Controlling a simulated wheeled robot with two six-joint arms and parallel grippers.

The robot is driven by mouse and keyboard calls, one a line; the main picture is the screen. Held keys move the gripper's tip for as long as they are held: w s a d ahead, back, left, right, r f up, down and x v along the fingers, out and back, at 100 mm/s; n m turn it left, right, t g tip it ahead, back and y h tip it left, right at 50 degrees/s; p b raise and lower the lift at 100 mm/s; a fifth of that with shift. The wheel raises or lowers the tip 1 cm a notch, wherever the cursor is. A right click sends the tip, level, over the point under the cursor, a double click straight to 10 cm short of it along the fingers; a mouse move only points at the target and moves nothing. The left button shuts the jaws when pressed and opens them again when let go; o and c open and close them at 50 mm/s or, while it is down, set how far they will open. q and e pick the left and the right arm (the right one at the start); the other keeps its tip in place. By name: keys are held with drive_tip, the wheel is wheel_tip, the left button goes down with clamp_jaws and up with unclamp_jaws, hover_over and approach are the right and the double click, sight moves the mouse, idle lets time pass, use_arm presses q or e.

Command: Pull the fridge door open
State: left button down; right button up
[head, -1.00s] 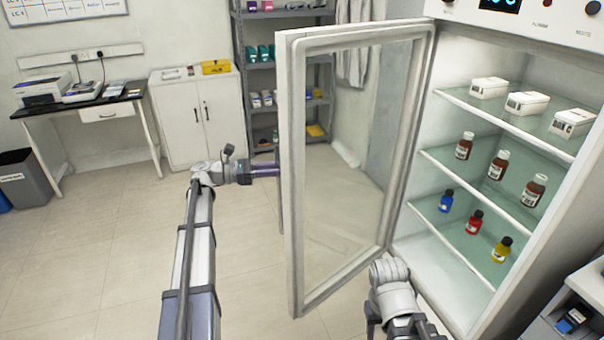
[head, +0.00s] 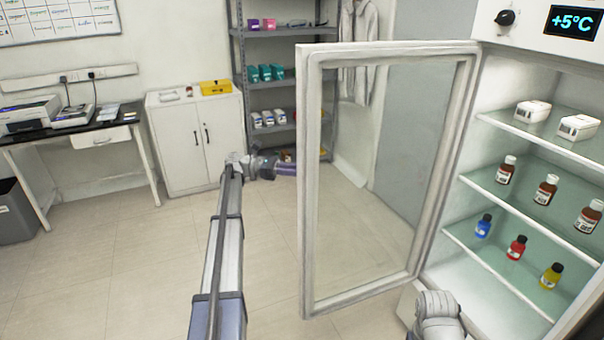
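The fridge (head: 540,65) stands at the right in the head view with its inside exposed. Its glass door (head: 312,190) with a pale frame stands wide open, swung out to the left from its hinge side. My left gripper (head: 284,166) is at the far, outer side of the door, by its free edge. The door frame hides its fingertips and any handle, so I cannot tell whether it grips. My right arm (head: 438,312) shows at the bottom, in front of the fridge; its gripper is out of view.
Inside the fridge, white boxes (head: 532,111), brown bottles (head: 546,190) and coloured bottles (head: 517,247) stand on shelves. A grey shelf rack (head: 238,95), a white cabinet (head: 190,145) and a desk (head: 95,135) line the back. The floor (head: 110,270) at left is clear.

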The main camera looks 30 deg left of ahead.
use_arm(q)
drive_tip(key=shift+d, duration=0.1)
drive_tip(key=c, duration=0.7)
unclamp_jaws()
drive_tip(key=v, duration=0.7)
drive_tip(key=shift+a, duration=0.4)
drive_tip(key=shift+s+f, duration=0.1)
drive_tip(key=shift+s, duration=0.05)
